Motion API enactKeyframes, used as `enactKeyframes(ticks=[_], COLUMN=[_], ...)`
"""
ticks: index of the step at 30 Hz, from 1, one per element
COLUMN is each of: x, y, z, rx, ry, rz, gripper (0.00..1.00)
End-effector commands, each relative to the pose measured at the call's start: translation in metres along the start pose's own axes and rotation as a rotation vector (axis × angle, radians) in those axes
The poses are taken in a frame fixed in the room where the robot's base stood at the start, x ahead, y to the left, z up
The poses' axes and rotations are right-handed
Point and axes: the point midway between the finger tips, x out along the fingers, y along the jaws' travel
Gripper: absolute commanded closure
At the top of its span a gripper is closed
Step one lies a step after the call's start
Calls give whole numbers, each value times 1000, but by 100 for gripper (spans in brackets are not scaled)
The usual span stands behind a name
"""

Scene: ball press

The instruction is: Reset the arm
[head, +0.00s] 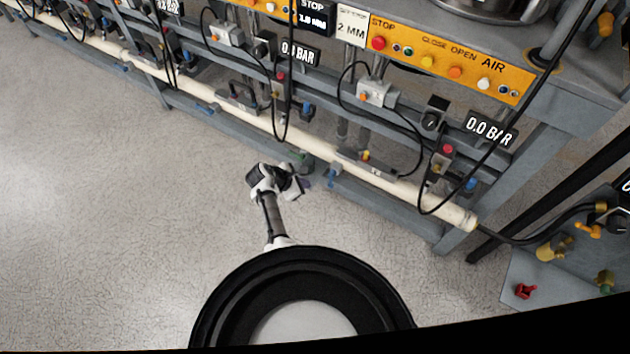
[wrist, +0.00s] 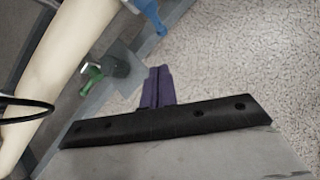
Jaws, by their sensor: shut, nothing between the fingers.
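My gripper shows in the wrist view (wrist: 158,75) as two dark purple fingers pressed together, with nothing between them. In the head view my arm reaches out from my round black body, and the gripper (head: 305,184) is at its far end, small and dark. It is low over the floor, just in front of the bench's lower rail and the cream pipe (head: 345,172). In the wrist view the fingers are over bare floor, to the right of the pipe (wrist: 50,70) and a green-handled fitting (wrist: 93,72).
The bench has an orange panel (head: 455,63) with STOP, CLOSE, OPEN and AIR buttons. Black hoses (head: 420,190) hang below it near a 0.0 BAR gauge label. A metal plate with a red valve handle (head: 525,291) is at the right. The floor (head: 110,230) at left is clear.

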Motion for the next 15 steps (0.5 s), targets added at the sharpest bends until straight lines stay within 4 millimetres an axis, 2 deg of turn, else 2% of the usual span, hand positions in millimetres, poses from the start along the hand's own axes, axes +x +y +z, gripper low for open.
enactKeyframes(ticks=[3,6,10,15], x=[-25,-39,-50,-54], y=[2,3,4,4], z=[-4,-6,-8,-9], rx=[-3,-3,-4,-5], ry=[2,2,3,3], rz=[2,1,-1,-2], gripper=[100,100,100,100])
